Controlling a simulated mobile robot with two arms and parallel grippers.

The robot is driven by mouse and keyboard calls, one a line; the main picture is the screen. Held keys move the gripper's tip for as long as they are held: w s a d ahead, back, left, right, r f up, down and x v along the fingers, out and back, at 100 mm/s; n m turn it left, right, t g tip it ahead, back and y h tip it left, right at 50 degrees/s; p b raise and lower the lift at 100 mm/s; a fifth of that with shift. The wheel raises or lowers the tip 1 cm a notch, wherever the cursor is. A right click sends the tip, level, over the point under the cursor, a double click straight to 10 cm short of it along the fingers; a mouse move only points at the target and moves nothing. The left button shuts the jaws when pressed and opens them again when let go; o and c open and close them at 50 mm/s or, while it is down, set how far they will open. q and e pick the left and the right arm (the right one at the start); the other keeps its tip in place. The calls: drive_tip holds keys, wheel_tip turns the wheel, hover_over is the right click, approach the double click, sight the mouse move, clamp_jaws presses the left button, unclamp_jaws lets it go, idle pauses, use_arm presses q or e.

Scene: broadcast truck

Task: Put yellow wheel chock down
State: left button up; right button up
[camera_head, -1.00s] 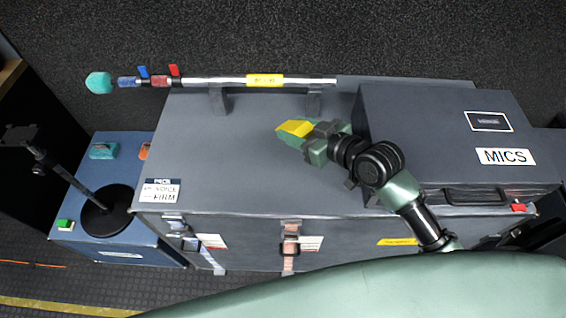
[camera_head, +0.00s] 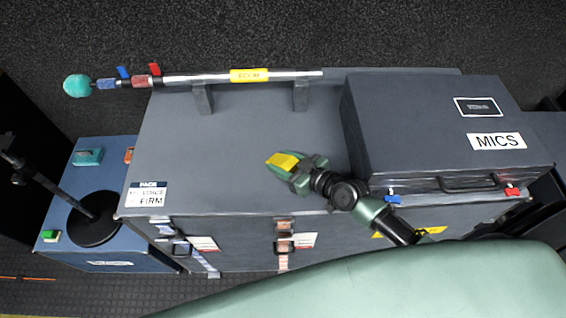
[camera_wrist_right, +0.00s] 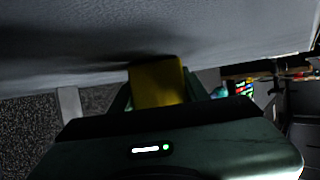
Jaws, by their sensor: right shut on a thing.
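The yellow wheel chock (camera_head: 284,161) is held between the fingers of my right gripper (camera_head: 290,167), over the grey top of the large case (camera_head: 240,140). In the right wrist view the chock (camera_wrist_right: 157,82) sits between the fingers, close to the grey surface with a dark shadow beside it. I cannot tell whether it touches the case top. My right gripper is shut on the chock, left of the MICS case. My left gripper is not in view.
The dark MICS case (camera_head: 430,130) stands on the right part of the case top. A boom pole (camera_head: 290,75) with a teal end rests on two supports along the back edge. A blue box (camera_head: 130,220) with a black stand base is at left. The left-middle top is clear.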

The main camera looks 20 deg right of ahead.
sight(294, 168)
drive_tip(key=shift+f, duration=0.2)
drive_tip(key=o, duration=1.5)
drive_tip(key=shift+c, duration=0.2)
drive_tip(key=shift+r, duration=0.2)
drive_tip(key=shift+s+r, duration=0.1)
drive_tip(key=shift+s, duration=0.05)
drive_tip(key=v, duration=0.7)
drive_tip(key=shift+s+d, duration=0.1)
